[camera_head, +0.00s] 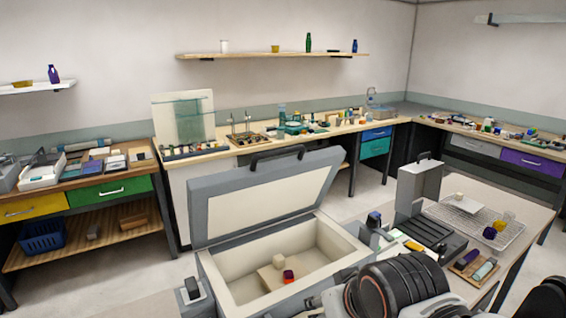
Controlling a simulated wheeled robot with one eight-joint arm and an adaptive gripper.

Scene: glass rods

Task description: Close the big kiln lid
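The big kiln (222,288) stands in the lower middle, a grey box with a pale inner chamber. Its lid (265,200) is open and leans back from the rear edge, with its cream inner face showing. A black handle (277,155) is on the lid's upper edge. Inside the chamber are a pale block and a small red and purple piece (288,277). My black arm parts cover the kiln's right front corner. I cannot make out my gripper's fingers.
A smaller grey unit with a raised lid (419,188) stands to the right on a bench, beside a wire rack (476,222) with small pieces. Workbenches with drawers line the walls. The space above the big kiln's chamber looks clear.

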